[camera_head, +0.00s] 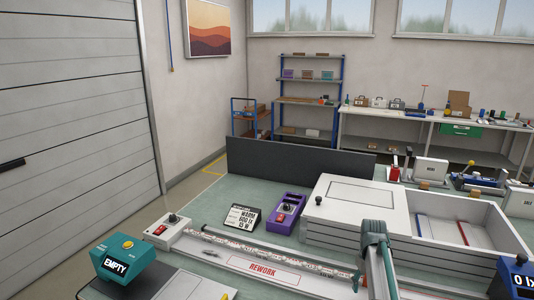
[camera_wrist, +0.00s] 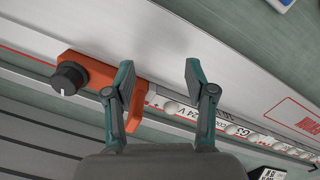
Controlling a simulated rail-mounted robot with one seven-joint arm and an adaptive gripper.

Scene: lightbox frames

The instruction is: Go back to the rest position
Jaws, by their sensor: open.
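My gripper (camera_wrist: 159,74) is open in the wrist view, its two teal-and-grey fingers apart with nothing between the tips. An orange piece with a black knob (camera_wrist: 70,78) lies beyond and beside the left finger, which hides part of it. A white printed strip with round dots (camera_wrist: 232,128) runs from the orange piece toward the lower right, behind the right finger. I cannot tell whether the fingers touch anything. In the head view, my teal and grey arm reaches over the bench at lower middle right, and the fingers are not clear there.
A green bench (camera_head: 195,210) holds a teal EMPTY display box (camera_head: 122,262), a small sign (camera_head: 242,217), a purple device (camera_head: 287,212) and a light box (camera_head: 360,205) beside my arm. A dark panel (camera_head: 300,162) stands along the back edge. Some green surface is bare.

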